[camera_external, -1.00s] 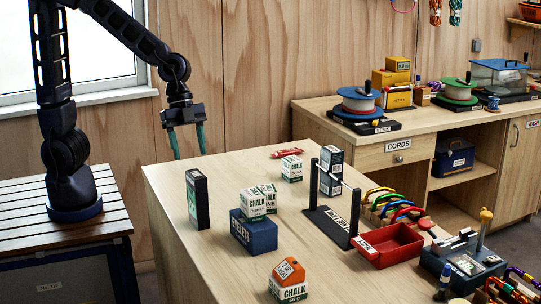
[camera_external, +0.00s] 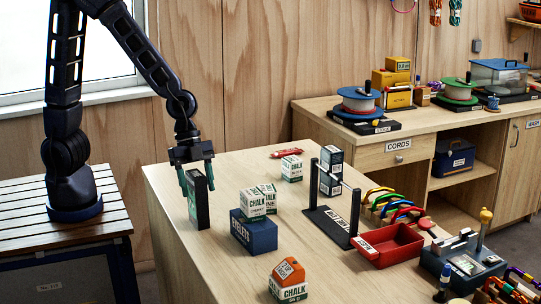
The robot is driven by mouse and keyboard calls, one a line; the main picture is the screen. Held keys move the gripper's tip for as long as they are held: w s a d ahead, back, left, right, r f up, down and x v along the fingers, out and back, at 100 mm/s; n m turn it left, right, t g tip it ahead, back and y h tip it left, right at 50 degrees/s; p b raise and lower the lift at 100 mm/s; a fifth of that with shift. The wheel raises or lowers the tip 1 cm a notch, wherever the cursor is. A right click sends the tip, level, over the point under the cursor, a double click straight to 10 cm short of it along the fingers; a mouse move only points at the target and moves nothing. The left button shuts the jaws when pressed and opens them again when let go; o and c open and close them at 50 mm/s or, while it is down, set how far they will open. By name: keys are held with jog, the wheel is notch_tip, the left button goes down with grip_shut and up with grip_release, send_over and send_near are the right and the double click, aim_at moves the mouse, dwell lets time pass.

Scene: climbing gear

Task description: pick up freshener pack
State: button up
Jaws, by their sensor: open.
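A tall, thin, dark box (camera_external: 202,207) with a pale printed front stands upright near the left edge of the wooden table. Its print is too small to read, so I cannot tell for sure that it is the freshener pack. My gripper (camera_external: 197,181) points down at the top of this box. Its two teal fingers are apart, one on each side of the box's upper part in the picture. Whether they touch it I cannot tell.
A blue box (camera_external: 253,235) with white chalk boxes (camera_external: 253,204) on it stands to the right. A red item (camera_external: 260,158) lies behind. An orange piece (camera_external: 288,272) sits on a chalk box in front. A black stand (camera_external: 328,226) and red tray (camera_external: 390,244) are farther right.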

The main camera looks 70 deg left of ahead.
jog(key=shift+d+f, duration=0.2)
jog(key=shift+f, duration=0.3)
jog(key=shift+c, duration=0.3)
jog(key=c, duration=1)
jog(key=shift+c, duration=0.2)
